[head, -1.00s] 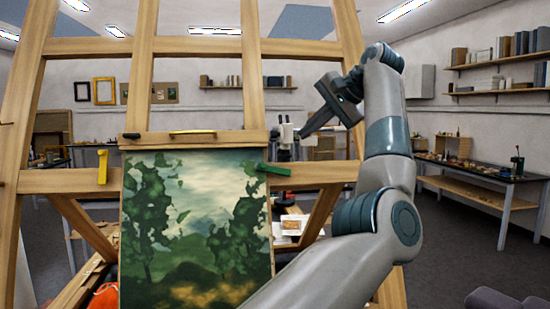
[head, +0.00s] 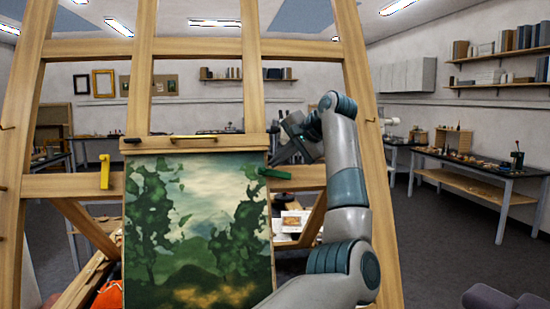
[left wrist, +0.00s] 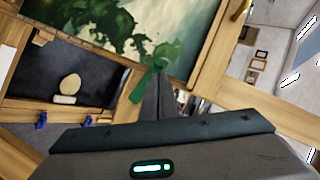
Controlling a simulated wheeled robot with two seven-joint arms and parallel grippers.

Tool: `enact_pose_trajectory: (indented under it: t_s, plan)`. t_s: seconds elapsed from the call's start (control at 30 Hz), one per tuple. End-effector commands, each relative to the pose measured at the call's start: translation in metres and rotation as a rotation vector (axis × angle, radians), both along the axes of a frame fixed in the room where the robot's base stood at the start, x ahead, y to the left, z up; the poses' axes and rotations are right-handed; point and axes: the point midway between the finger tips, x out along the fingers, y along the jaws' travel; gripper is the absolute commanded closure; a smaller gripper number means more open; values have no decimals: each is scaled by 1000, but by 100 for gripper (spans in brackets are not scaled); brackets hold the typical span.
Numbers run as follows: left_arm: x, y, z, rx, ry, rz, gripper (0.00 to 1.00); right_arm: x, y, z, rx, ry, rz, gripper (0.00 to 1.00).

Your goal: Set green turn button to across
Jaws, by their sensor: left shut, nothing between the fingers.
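The green turn button (head: 275,173) sits at the right edge of the painting (head: 198,235). It lies nearly sideways, its right end slightly lower, with its left end over the painting's edge. It also shows in the left wrist view (left wrist: 148,82), partly hidden by my fingers. My left gripper (head: 273,160) is shut and empty, its tips close to the button from just above in the head view. In the left wrist view the shut fingers (left wrist: 160,80) overlap the button; I cannot tell whether they touch. My right gripper is not in view.
A yellow turn button (head: 104,171) stands upright left of the painting. The wooden easel (head: 355,110) surrounds the painting, with a ledge (head: 195,143) along its top. Benches (head: 470,165) and shelves stand well behind, with open floor to the right.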

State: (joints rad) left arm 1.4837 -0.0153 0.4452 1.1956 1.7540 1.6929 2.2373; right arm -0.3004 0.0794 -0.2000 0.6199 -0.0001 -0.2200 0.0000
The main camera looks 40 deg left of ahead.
Motion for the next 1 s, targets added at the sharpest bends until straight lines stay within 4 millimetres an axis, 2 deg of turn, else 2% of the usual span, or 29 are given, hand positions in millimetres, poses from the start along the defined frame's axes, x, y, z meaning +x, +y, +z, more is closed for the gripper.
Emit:
enact_pose_trajectory:
  t_s: [0.2, 0.63, 1.0]
  plan:
    - [-7, 5, -5, 0, 0, 0, 100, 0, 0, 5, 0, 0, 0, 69]
    - [-7, 6, -6, -4, -5, 3, 100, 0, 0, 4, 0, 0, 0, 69]
    - [-14, 6, -17, -79, -99, 54, 100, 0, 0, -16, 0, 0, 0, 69]
